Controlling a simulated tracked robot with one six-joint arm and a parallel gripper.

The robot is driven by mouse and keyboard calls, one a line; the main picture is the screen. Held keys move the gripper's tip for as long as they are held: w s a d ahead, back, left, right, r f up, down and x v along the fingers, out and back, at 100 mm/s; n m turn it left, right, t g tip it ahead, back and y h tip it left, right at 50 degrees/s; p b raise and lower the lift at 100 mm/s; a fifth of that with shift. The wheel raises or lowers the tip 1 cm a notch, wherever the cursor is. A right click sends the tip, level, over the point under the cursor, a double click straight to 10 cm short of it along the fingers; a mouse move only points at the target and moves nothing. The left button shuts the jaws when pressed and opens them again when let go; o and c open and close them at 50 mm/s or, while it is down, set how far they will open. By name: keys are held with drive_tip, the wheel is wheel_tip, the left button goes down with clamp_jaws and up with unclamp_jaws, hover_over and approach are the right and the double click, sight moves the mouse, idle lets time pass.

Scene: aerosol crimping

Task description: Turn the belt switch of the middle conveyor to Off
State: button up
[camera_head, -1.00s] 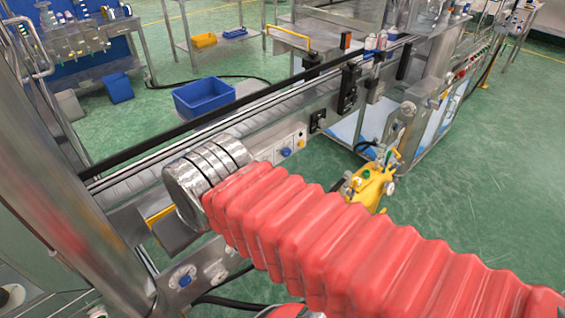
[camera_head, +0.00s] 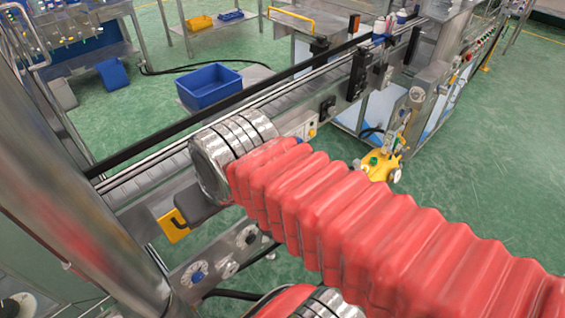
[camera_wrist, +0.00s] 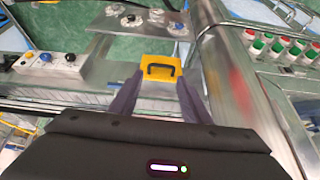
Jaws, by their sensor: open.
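The middle conveyor (camera_head: 160,172) runs diagonally through the head view, partly behind my arm. A pale control panel on its side shows at the left of the wrist view (camera_wrist: 52,70). It carries a black rotary knob (camera_wrist: 70,58), which looks like the belt switch, and a blue button (camera_wrist: 45,57). I cannot read the knob's position. My gripper (camera_wrist: 157,97) is open and empty, its two dark fingers wide apart. The panel lies left of the fingers, apart from them. In the head view the panel (camera_head: 304,131) is partly hidden by my arm.
A yellow piece with a black handle (camera_wrist: 160,68) lies in line with the gap between my fingers. A metal plate with round knobs (camera_wrist: 140,22) is beyond it. A post and a panel of red and green buttons (camera_wrist: 285,48) stand right. A blue bin (camera_head: 208,87) is behind the conveyor.

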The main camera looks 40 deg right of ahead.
drive_tip(key=shift+d+f, duration=0.1)
drive_tip(key=shift+f, duration=0.35)
wheel_tip(320, 180, down, 10)
drive_tip(key=w+d+m+g+y, duration=0.15)
drive_tip(key=m+g+y, duration=0.25)
drive_tip(key=m+y, duration=0.45)
drive_tip(key=w+d+f+m+t+y, duration=0.2)
drive_tip(key=w+d+m+t, duration=0.3)
drive_tip(key=m, duration=0.4)
drive_tip(key=s+d+f+m+t+h, duration=0.1)
drive_tip(key=d+f+m+t+h, duration=0.2)
drive_tip(key=d+m, duration=0.3)
drive_tip(key=s+d+f+m+t+h, duration=0.2)
drive_tip(key=d+m, duration=0.4)
drive_tip(key=d, duration=0.5)
drive_tip(key=s+d+f+m+t+h, duration=0.1)
drive_tip(key=d+f+m+t+h, duration=0.3)
drive_tip(key=d, duration=0.5)
drive_tip(key=shift+s+f+m+t+h, duration=0.2)
drive_tip(key=shift+m+t+h, duration=0.1)
drive_tip(key=shift+m+t, duration=0.3)
drive_tip(key=shift+s+f+m+t+h, duration=0.1)
drive_tip(key=shift+s+m+t+h, duration=0.15)
drive_tip(key=shift+m+t, duration=0.35)
drive_tip(key=shift+w, duration=0.25)
